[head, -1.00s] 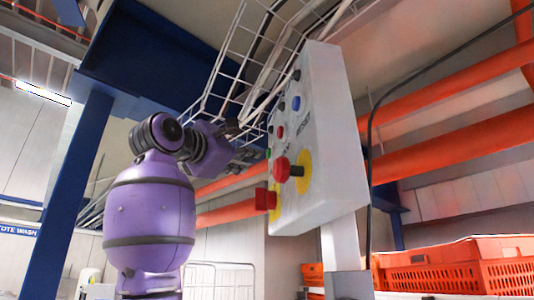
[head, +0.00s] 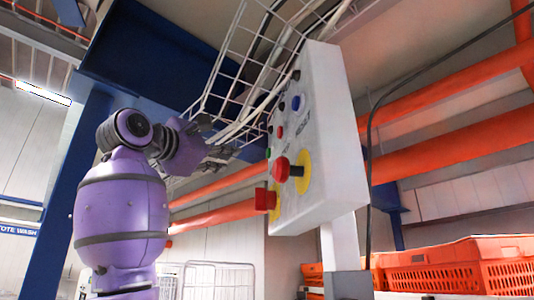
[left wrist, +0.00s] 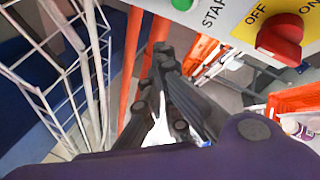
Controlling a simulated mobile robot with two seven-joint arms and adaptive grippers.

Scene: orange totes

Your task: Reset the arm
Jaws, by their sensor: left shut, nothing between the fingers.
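My left gripper (head: 226,150) is at the end of my purple arm (head: 124,200), to the left of a grey control box (head: 335,150). It is shut and empty, with a visible gap between it and the box. In the left wrist view its dark fingers (left wrist: 165,60) are together and point forward. The box carries several buttons, a red emergency knob (head: 282,170) on a yellow plate and a red switch (head: 264,199). My right gripper is out of view.
White wire cable trays (head: 240,75) run above and behind the gripper. A blue steel post (head: 60,190) stands left of my arm. Orange pipes (head: 450,140) run behind the box. Orange totes (head: 455,270) are stacked at lower right. A black cable (head: 369,190) hangs beside the box.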

